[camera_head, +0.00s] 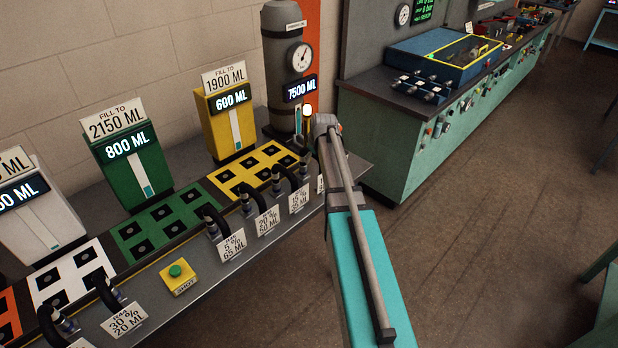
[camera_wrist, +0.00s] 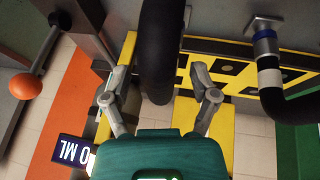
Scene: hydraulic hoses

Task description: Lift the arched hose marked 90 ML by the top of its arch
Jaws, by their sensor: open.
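Several black arched hoses stand in a row along the front edge of the bench in the head view. Legible tags read 20, 65, 50 and 35 ML; no 90 ML tag is readable. One more white tag (camera_head: 321,184) is mostly hidden behind my arm. In the wrist view a thick black hose (camera_wrist: 158,40) runs down the middle between the two fingers of my gripper (camera_wrist: 160,74). The fingers are open, one on each side, with gaps to the hose. In the head view my arm hides the gripper and this hose.
A neighbouring hose (camera_wrist: 271,75) with a blue ring stands to the right in the wrist view. An orange ball-ended lever (camera_wrist: 27,86) is at the left. The grey tank (camera_head: 287,45) reading 7500 ML stands behind my arm. A yellow button box (camera_head: 178,277) sits on the bench.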

